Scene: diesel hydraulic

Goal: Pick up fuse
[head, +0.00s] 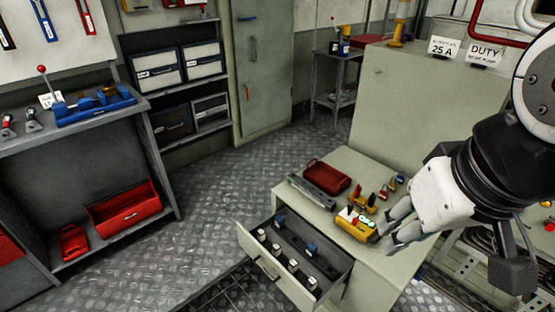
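Several small fuse-like pieces stand in the open drawer (322,268) of the low cabinet. My gripper (385,233) is above the right part of the cabinet top, right of the drawer and beside a yellow meter-like device (357,226). Its two fingers look apart, with nothing seen between them. Part of the surface behind the fingers is hidden.
The cabinet top (345,160) holds a red case (326,176), a grey bar-like item (312,193) and small yellow and red tools (370,199). Signs reading 25 A (444,48) and DUTY (485,53) stand on a taller cabinet. The left workbench (75,125) has red toolboxes below. The floor between is clear.

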